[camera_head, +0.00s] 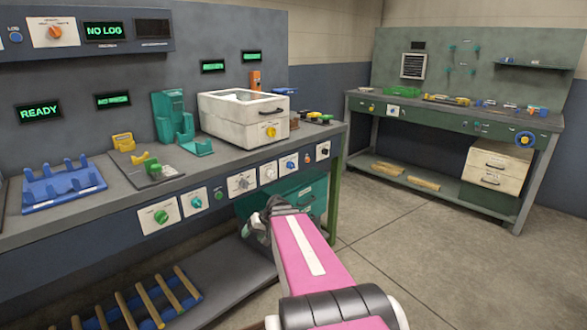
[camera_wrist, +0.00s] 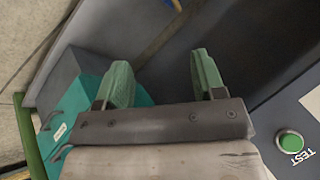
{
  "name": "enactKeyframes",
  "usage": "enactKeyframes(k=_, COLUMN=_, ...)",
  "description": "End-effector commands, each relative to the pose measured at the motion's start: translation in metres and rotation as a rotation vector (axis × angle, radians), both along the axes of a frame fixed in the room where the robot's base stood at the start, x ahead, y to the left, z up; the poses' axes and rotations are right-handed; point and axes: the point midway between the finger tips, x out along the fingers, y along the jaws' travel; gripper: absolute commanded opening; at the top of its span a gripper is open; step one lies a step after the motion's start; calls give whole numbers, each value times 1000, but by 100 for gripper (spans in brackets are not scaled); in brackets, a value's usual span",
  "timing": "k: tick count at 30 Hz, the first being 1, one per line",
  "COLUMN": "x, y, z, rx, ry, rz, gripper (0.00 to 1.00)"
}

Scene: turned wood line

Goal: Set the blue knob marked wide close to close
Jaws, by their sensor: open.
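A blue knob (camera_head: 290,164) sits on a white plate on the front panel of the left bench, right of the middle. Another blue-green knob (camera_head: 196,202) sits on a plate further left on that panel. The lettering on both is too small to read, so I cannot tell which is marked wide close, nor how either is set. My gripper (camera_wrist: 160,80) shows two green fingers spread apart with nothing between them. In the head view it is in front of and below the panel, partly hidden by my pink arm. No blue knob shows in the wrist view.
A green TEST button (camera_wrist: 290,142) shows at the right in the wrist view. A teal drawer cabinet (camera_head: 312,198) stands under the bench; its side shows near my fingers in the wrist view. Other knobs, such as a green one (camera_head: 161,217), line the panel. The floor at right is clear.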

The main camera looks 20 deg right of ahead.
Motion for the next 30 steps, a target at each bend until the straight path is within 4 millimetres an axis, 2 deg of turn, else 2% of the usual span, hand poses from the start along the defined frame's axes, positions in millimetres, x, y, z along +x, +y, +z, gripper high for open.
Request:
enactKeyframes(k=1, x=18, y=-20, z=8, rx=51, ry=-58, rz=-28, gripper=63)
enactKeyframes(k=3, x=37, y=-44, z=23, rx=118, ry=-147, rz=-63, gripper=63)
enactKeyframes(k=5, x=51, y=-67, z=37, rx=169, ry=-227, rz=-96, gripper=63)
enactKeyframes(k=9, x=79, y=-130, z=71, rx=265, ry=-423, rz=-187, gripper=63)
enactKeyframes(k=15, x=99, y=-230, z=122, rx=344, ry=-696, rz=-336, gripper=63)
enactKeyframes(k=18, x=100, y=-268, z=140, rx=360, ry=-794, rz=-394, gripper=63)
enactKeyframes(k=21, x=99, y=-292, z=151, rx=368, ry=-855, rz=-435, gripper=63)
enactKeyframes(k=24, x=99, y=-303, z=157, rx=371, ry=-885, rz=-453, gripper=63)
enactKeyframes(k=30, x=117, y=-299, z=158, rx=373, ry=-890, rz=-454, gripper=63)
